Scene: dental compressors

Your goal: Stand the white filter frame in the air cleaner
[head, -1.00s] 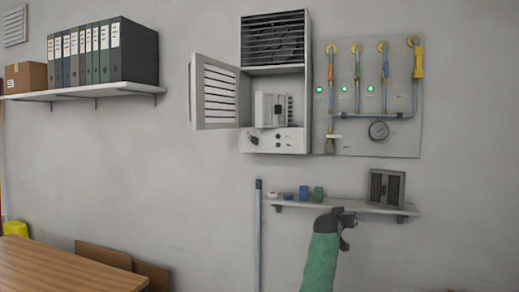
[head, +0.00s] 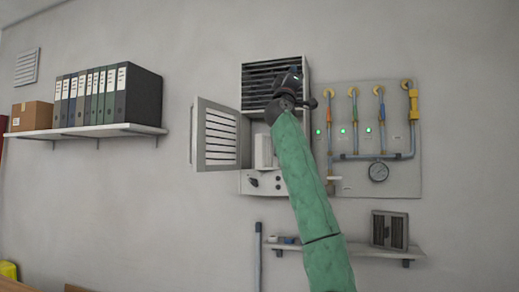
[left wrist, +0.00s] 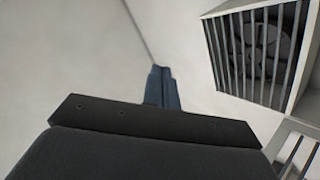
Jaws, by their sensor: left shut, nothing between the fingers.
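The white wall cabinet (head: 247,75), which looks like the air cleaner, has dark slats across its top and its louvred door (head: 217,135) swung open to the left. A white block-like part (head: 263,150) stands in its lower opening, partly hidden by my left arm; I cannot tell whether it is the white filter frame. My left gripper (head: 293,76) is raised in front of the slats in the head view. In the left wrist view its fingers (left wrist: 162,86) are shut and empty, apart from the slatted cabinet top (left wrist: 258,55). My right gripper is not in view.
A pipe panel (head: 405,175) with a gauge (head: 378,171) is right of the cabinet. Below, a small shelf (head: 415,250) holds a grey frame with dark panels (head: 389,230) and small items. A shelf with binders (head: 110,97) is at left.

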